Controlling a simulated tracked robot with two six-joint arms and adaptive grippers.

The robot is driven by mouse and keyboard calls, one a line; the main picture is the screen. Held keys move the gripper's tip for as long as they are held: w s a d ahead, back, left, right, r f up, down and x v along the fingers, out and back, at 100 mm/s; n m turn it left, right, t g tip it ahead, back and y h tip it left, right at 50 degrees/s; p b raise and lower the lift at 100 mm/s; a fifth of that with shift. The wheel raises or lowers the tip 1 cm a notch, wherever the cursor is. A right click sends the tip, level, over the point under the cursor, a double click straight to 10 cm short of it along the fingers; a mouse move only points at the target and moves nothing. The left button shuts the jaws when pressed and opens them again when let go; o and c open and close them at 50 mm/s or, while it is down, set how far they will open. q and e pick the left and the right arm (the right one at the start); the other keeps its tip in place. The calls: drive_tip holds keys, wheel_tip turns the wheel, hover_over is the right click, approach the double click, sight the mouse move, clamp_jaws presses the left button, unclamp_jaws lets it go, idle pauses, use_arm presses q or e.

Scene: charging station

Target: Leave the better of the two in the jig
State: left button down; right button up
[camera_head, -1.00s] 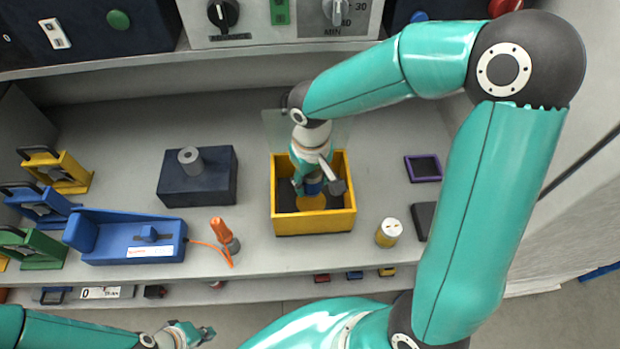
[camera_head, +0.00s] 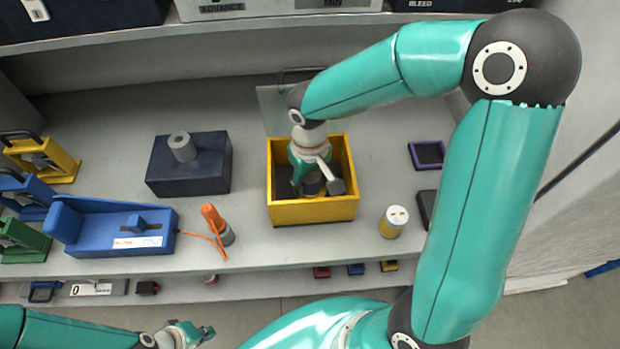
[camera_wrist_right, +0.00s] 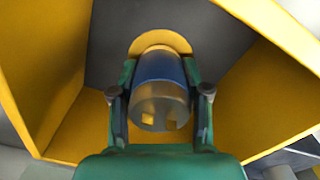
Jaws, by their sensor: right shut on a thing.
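My right gripper (camera_head: 312,186) reaches down into an open yellow box (camera_head: 312,211). In the right wrist view its fingers (camera_wrist_right: 160,100) are shut on a cylinder (camera_wrist_right: 160,78) with a blue band and a pale, notched end facing the camera. A yellow disc (camera_wrist_right: 160,42) shows at the cylinder's far end; I cannot tell if it touches the box floor. A similar cylinder (camera_head: 394,221), white-topped with a yellow band, stands upright on the bench right of the box. Which thing is the jig is not clear. My left gripper (camera_head: 190,334) is low at the front, too small to read.
A dark block (camera_head: 190,176) bears a grey cylinder (camera_head: 181,147). Left are a blue cradle (camera_head: 110,232) and an orange-handled tool (camera_head: 216,223) with a cord. A clear pane (camera_head: 280,108) stands behind the box. A purple-framed pad (camera_head: 427,155) lies right.

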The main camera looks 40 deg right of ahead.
drive_tip(key=o, duration=1.3)
